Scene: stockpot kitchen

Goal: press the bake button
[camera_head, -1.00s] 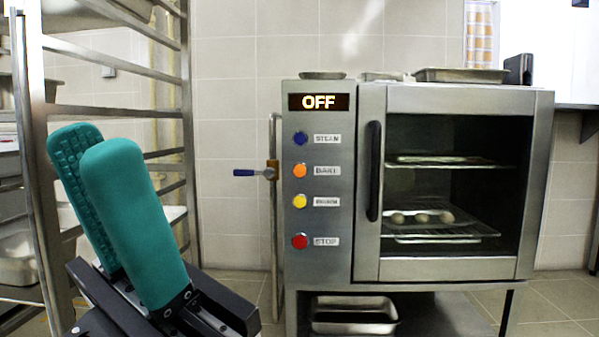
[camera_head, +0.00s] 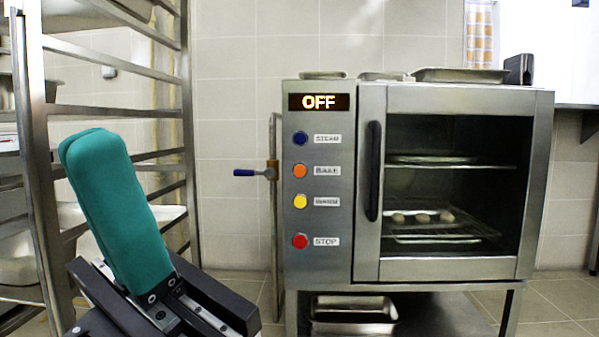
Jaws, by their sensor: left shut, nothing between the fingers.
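The bake button (camera_head: 300,171) is an orange round button on the oven's left panel, beside the label BAKE. It sits below the blue steam button (camera_head: 300,138) and above the yellow button (camera_head: 300,202) and the red stop button (camera_head: 300,241). The display (camera_head: 319,102) reads OFF. My left gripper (camera_head: 92,142), with teal fingers, is shut and empty at the left of the head view. It is left of the panel, apart from the buttons. My right gripper is not in view.
The oven (camera_head: 455,270) has a shut glass door with a dark vertical handle (camera_head: 373,171); trays and several pale round pieces show inside. A blue-handled valve (camera_head: 256,172) sticks out left of the panel. A metal rack (camera_head: 40,180) stands at the far left.

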